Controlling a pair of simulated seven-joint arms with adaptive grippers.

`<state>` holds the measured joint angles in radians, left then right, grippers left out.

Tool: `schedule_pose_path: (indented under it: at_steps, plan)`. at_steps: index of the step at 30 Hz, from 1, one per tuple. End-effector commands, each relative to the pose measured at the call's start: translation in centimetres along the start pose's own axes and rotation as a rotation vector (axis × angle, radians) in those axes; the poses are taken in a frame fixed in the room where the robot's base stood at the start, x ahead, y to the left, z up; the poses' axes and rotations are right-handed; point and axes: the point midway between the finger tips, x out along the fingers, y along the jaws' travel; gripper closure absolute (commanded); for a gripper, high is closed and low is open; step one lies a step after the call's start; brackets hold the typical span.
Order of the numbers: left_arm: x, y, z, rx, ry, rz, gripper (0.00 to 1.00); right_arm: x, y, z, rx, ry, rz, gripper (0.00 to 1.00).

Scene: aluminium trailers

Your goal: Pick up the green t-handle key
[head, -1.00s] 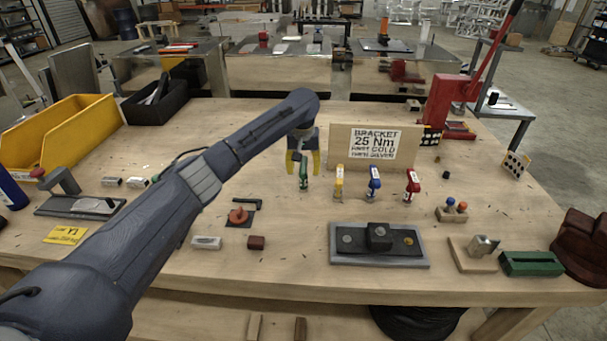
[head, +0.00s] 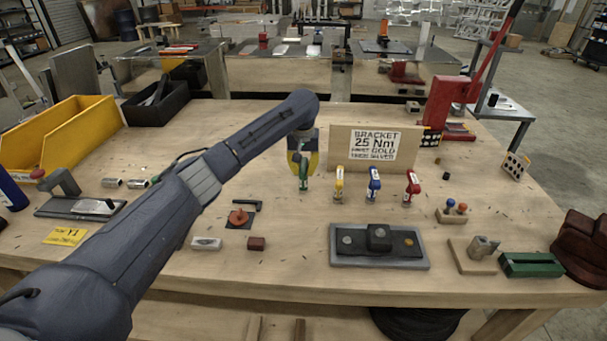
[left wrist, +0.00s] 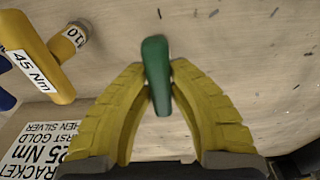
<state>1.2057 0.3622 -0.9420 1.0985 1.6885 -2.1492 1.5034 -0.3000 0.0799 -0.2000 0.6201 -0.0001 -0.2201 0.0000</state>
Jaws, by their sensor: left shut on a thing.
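The green t-handle key (head: 303,183) stands upright on the wooden workbench, left of the yellow (head: 339,183), blue (head: 374,184) and red (head: 412,187) t-handle keys. My left gripper (head: 303,164) is above it, with yellow fingers shut on the green handle. In the left wrist view the green handle (left wrist: 156,62) lies between the fingertips (left wrist: 159,82), which touch it from both sides. The green key's lower shaft is hidden in the left wrist view. The yellow key, labelled 45 Nm, shows at the upper left there (left wrist: 38,58). My right gripper is not in view.
A bracket sign board (head: 340,148) stands just behind the keys. A grey fixture plate (head: 345,259) lies in front of them. A yellow bin (head: 70,143) and a black bin (head: 150,112) stand at the left. The bench around the green key's left side is fairly clear.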

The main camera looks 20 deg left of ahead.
Motion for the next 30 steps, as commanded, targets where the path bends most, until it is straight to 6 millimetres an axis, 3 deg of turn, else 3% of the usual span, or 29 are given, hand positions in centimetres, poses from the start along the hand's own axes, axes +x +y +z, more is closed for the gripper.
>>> schedule_pose_path:
  at_steps: [8, 14, 30]
  plan:
    - [-0.6, -0.1, -0.1, -0.001, 0.000, -0.002, 1.00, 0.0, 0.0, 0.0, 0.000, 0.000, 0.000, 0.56]
    - [-2.9, -0.1, -0.4, 0.000, 0.002, -0.001, 1.00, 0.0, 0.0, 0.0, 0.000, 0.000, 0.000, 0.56]
    - [-14.8, 0.0, -1.8, 0.000, 0.004, -0.001, 1.00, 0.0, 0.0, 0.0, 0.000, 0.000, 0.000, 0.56]
